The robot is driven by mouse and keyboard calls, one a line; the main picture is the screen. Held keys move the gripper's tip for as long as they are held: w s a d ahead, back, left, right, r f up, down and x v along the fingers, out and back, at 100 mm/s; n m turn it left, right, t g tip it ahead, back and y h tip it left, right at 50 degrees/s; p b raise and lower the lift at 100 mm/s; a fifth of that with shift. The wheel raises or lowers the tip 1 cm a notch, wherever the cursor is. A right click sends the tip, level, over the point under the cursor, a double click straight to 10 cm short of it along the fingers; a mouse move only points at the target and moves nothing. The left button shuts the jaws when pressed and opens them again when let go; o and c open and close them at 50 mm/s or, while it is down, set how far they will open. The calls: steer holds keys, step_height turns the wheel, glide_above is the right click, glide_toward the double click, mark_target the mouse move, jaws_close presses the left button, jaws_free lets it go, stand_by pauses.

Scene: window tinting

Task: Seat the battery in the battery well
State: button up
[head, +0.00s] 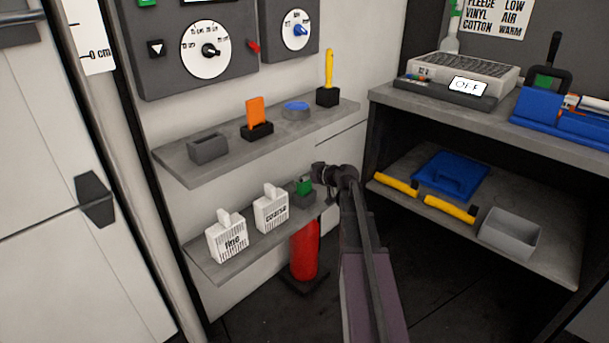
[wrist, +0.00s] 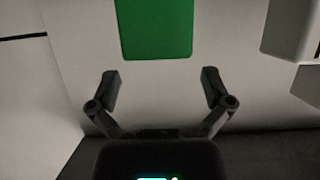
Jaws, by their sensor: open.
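A small green block (head: 304,186), which looks like the battery, stands in a dark grey holder (head: 305,199) at the right end of the lower wall shelf. In the wrist view the green block (wrist: 156,28) shows as a flat green face at the top, beyond my fingertips and between their lines. My gripper (head: 318,182) is beside the block on its right, with its fingers spread. In the wrist view my gripper (wrist: 160,90) is open and empty, apart from the block. No thing in view is clearly marked as the battery well.
Two white labelled cartons, coarse (head: 271,212) and fine (head: 227,240), stand left on the same shelf. The upper shelf (head: 180,165) holds a grey slotted block (head: 208,148) and small tools. A red cylinder (head: 304,250) stands below. A workbench (head: 390,98) is right.

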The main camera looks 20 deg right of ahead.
steer(key=shift+r+p, duration=3.2)
steer(key=shift+r, duration=0.3)
